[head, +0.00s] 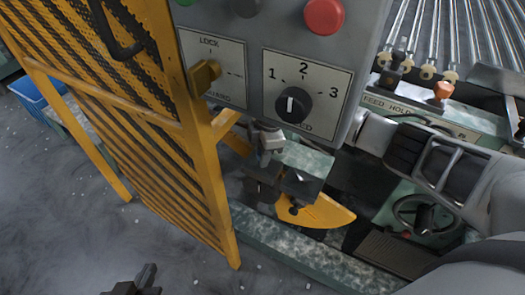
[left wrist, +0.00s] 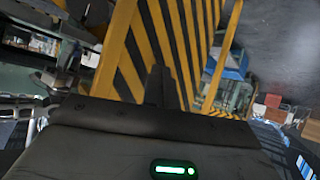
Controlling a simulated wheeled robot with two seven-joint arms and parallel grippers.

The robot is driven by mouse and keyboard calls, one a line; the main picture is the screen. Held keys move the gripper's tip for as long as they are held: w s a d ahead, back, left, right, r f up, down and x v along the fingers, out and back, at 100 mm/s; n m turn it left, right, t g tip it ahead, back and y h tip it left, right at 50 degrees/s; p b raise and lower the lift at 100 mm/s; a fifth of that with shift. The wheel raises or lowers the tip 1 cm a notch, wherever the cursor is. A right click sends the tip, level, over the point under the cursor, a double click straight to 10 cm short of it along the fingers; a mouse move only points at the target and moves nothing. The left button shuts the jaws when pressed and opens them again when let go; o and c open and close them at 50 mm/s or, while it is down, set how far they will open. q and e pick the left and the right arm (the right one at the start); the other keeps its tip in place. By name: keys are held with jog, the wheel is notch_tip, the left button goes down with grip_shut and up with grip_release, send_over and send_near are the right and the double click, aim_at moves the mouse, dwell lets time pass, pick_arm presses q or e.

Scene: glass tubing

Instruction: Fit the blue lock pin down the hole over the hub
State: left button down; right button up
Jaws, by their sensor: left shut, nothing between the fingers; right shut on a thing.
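My left gripper (head: 138,281) is at the bottom left of the head view, low beside the yellow guard. Its dark fingers are together and empty, and they also show in the left wrist view (left wrist: 160,88) in front of the striped guard. My right arm comes in from the right, and its pale wrist passes behind the grey control panel (head: 357,30). The panel hides the right gripper and anything in it. I cannot make out the blue lock pin or its hole. A grey metal fitting (head: 271,141) shows under the panel; I cannot tell if it is the hub.
The yellow guard (head: 215,180) with black stripes stands left of the panel. A yellow quarter-disc plate (head: 325,213) lies below the panel. A handwheel (head: 425,214) is at lower right, and glass tubes (head: 450,35) at upper right. A blue bin (head: 38,95) stands far left; grey floor is open.

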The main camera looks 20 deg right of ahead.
pick_arm(q)
jog(key=shift+f, duration=0.25)
pick_arm(e)
jog(key=shift+f, duration=0.35)
jog(key=o, duration=1)
jog(key=shift+o, duration=0.2)
pick_arm(q)
jog(key=shift+r, duration=0.1)
pick_arm(e)
jog(key=r, duration=0.3)
jog(key=shift+d+r, duration=0.25)
pick_arm(q)
jog(key=shift+w+r+p, duration=0.1)
jog(key=shift+r+p, duration=0.5)
jog(key=shift+r, duration=0.1)
pick_arm(e)
notch_tip(320, 180, up, 12)
jog(key=d, duration=0.1)
jog(key=shift+d+r, duration=0.15)
jog(key=shift+d, duration=0.25)
